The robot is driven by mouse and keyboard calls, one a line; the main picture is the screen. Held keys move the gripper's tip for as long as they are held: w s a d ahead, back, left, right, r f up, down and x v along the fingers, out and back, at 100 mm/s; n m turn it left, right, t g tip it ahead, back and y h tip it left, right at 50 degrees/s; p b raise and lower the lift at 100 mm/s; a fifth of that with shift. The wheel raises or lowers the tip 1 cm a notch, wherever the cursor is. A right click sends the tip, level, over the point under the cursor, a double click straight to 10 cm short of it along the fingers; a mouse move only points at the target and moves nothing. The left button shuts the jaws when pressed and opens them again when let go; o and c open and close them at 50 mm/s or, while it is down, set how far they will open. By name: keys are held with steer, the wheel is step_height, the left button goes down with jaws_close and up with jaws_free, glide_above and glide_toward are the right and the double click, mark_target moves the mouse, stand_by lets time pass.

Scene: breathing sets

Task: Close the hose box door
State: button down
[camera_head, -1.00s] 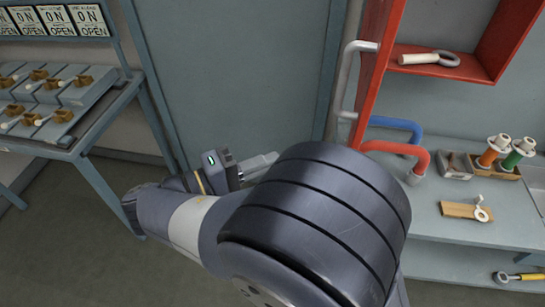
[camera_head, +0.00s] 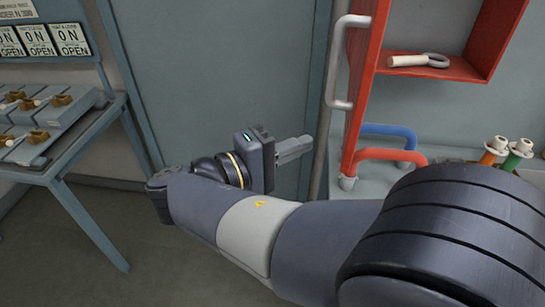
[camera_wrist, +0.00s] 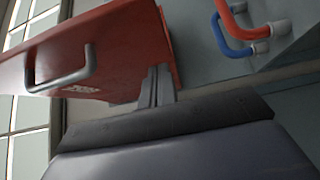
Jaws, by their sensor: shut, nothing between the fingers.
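The red hose box (camera_head: 446,66) hangs on the wall at the upper right, open. A nozzle-like piece with a white end (camera_head: 420,60) lies inside it. Its red door (camera_head: 368,85) stands swung out, seen nearly edge-on, with a grey bar handle (camera_head: 336,65) on its left face. In the wrist view the door (camera_wrist: 120,45) and handle (camera_wrist: 65,78) fill the upper left. My gripper (camera_head: 308,143) is shut and empty, left of the door and below the handle. In the wrist view its fingertips (camera_wrist: 158,75) overlap the door's edge; contact cannot be told.
Blue (camera_head: 390,132) and red (camera_head: 390,156) pipes stand on the grey bench right of the door. A grey pipe (camera_head: 322,110) runs upright beside the handle. A console table (camera_head: 40,155) with several switches stands at the left. The floor between is clear.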

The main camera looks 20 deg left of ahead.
mark_target(344, 141)
steer(key=shift+w+d+p, duration=0.25)
steer(key=shift+d, duration=0.9)
steer(key=shift+w+d+p, duration=0.2)
steer(key=shift+w+d, duration=0.05)
steer(key=shift+d, duration=0.85)
steer(key=shift+d, duration=0.1)
